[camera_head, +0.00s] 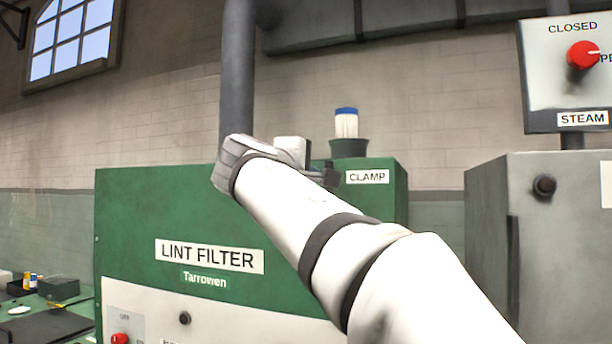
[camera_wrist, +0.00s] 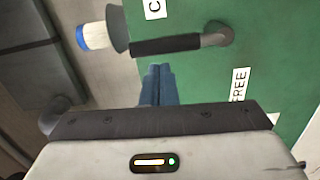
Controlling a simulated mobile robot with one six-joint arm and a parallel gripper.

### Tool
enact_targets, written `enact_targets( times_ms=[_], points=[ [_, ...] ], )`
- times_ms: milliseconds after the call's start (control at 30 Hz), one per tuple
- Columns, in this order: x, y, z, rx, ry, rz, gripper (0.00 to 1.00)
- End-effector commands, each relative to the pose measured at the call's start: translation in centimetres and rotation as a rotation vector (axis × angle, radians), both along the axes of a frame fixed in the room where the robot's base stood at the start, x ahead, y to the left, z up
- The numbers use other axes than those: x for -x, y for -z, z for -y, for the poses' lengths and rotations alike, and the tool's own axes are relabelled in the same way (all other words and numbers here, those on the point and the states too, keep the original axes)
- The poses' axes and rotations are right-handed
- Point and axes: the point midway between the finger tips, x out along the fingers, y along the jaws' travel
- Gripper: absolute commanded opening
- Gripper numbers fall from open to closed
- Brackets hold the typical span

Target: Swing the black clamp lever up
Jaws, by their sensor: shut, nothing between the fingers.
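The black clamp lever (camera_wrist: 165,45) shows in the wrist view as a dark grip on a metal elbow (camera_wrist: 217,33), against the green panel of the lint filter (camera_wrist: 275,60). The lever lies across that picture. My gripper (camera_wrist: 158,70) is shut and empty, with its blue-grey fingers side by side. Its tips are just below the lever in the picture; I cannot tell whether they touch it. In the head view my arm covers much of the area beside the CLAMP label (camera_head: 367,177), and I cannot make out the lever there.
A white filter with a blue cap (camera_head: 346,122) stands in a dark collar (camera_head: 348,148) on top of the green cabinet (camera_head: 130,210). A FREE label (camera_wrist: 238,85) is on the panel. A grey cabinet (camera_head: 490,200) and a steam box with a red knob (camera_head: 582,55) are at right.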

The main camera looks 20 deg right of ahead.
Motion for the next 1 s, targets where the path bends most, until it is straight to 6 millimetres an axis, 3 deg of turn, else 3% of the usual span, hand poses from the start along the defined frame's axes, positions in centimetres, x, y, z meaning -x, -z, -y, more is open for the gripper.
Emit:
enact_targets(
  times_ms=[167,300,500,700,1000],
  points=[
    [-1.1,-0.1,-3.0,0.002,0.0,-0.003,0.0],
    [2.0,0.1,-5.3,-0.002,-0.006,0.003,0.0],
    [4.9,0.1,-7.6,0.0,-0.001,0.0,0.0],
    [6.5,0.1,-8.7,0.001,0.004,-0.001,0.0],
    [6.8,0.0,-8.9,0.001,0.006,-0.001,0.0]
  ],
)
